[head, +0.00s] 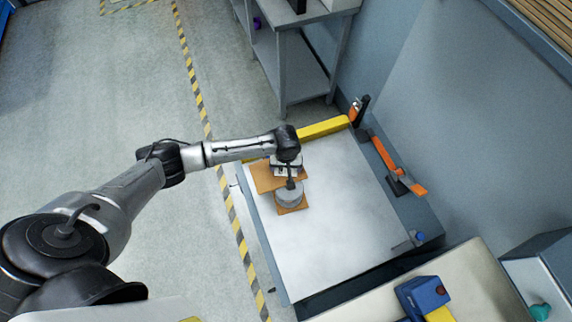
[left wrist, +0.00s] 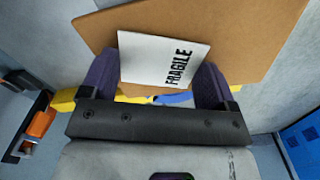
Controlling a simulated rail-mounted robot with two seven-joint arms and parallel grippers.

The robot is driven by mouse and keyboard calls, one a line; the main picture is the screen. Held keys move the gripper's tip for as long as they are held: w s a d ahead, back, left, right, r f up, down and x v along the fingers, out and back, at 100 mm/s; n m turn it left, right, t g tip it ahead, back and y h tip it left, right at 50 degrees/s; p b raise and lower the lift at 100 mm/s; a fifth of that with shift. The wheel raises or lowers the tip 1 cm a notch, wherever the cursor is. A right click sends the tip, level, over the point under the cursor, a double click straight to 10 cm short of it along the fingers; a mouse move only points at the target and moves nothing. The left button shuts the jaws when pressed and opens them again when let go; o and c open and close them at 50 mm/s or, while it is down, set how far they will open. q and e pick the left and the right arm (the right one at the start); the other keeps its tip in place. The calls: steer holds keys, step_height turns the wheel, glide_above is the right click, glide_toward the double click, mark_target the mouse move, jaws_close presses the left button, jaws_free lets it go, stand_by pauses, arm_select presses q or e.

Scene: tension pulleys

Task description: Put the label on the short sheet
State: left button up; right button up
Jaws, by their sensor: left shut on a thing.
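A white label with the black word FRAGILE (left wrist: 162,58) sits between the two dark fingers of my left gripper (left wrist: 157,72), which is shut on it. A large brown sheet (left wrist: 235,35) lies behind the label in the left wrist view; I cannot tell whether the label touches it. A smaller brown piece (head: 294,209) shows beneath a grey round thing (head: 289,196). I cannot tell which is the short sheet. My right gripper is not shown.
The white table top (head: 335,220) is clear to the right. A yellow bar (head: 325,128) runs along its far edge, with an orange-handled tool (head: 382,153) at the right edge. A grey shelf unit (head: 290,65) stands behind. A blue-and-yellow device (head: 424,296) is at the lower right.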

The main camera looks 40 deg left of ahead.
arm_select(q)
steer(key=shift+f, duration=0.15)
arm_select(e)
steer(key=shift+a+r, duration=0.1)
arm_select(q)
steer(key=shift+f, duration=0.1)
steer(key=o, duration=0.5)
steer(key=shift+f, duration=0.1)
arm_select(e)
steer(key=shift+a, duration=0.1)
arm_select(q)
steer(key=shift+o, duration=1.3)
steer(key=shift+f, duration=0.1)
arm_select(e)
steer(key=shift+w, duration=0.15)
